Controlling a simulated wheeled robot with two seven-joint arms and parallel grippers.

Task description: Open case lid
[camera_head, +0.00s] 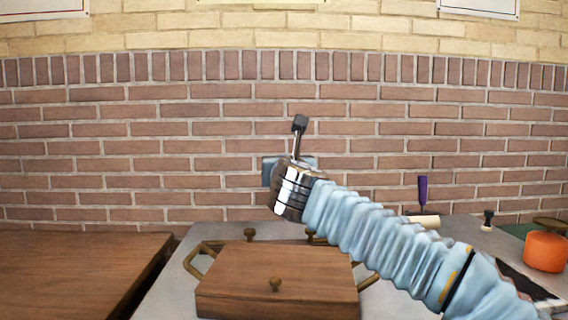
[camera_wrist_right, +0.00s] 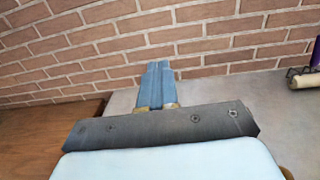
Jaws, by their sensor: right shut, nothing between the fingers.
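A brown wooden case (camera_head: 265,270) sits on the grey table at the bottom middle of the head view. My left gripper is not in view.
A brown wooden surface (camera_head: 75,270) lies at the left. Dark knobs (camera_head: 249,234) stand behind the case. At the right are an orange pot (camera_head: 545,252), a purple-handled tool (camera_head: 422,190) and a cream roll (camera_head: 425,221). A brick wall closes off the back.

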